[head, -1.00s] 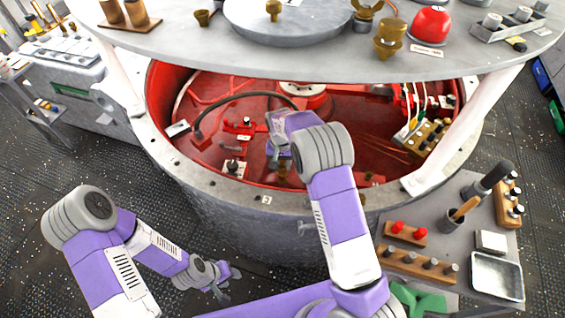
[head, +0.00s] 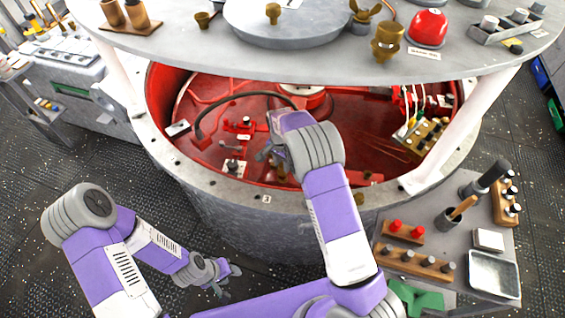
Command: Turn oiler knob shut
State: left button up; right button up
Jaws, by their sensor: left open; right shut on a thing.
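My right arm reaches over the rim into the red-lined round drum (head: 205,90). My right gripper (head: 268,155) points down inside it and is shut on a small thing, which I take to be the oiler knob. The knob itself is hidden behind the fingers and wrist. A small brass-coloured part (head: 281,168), seemingly of the oiler, shows just below the gripper. My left gripper (head: 222,281) is open and empty, low outside the drum.
A grey round shelf (head: 190,52) with brass fittings and a red dome (head: 430,27) overhangs the drum. White posts stand at both sides. A black hose (head: 225,97) arches inside. A side table (head: 410,222) with tools stands at the right.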

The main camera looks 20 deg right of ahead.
aim_at(282, 164)
dwell(0.3)
jog(key=o, duration=1.1)
jog(key=shift+c, duration=0.2)
jog(key=shift+r, duration=0.15)
notch_tip(282, 164, up, 7)
jog(key=shift+w+r+p, duration=0.15)
jog(key=shift+r+p, duration=0.05)
jog(key=shift+p, duration=0.2)
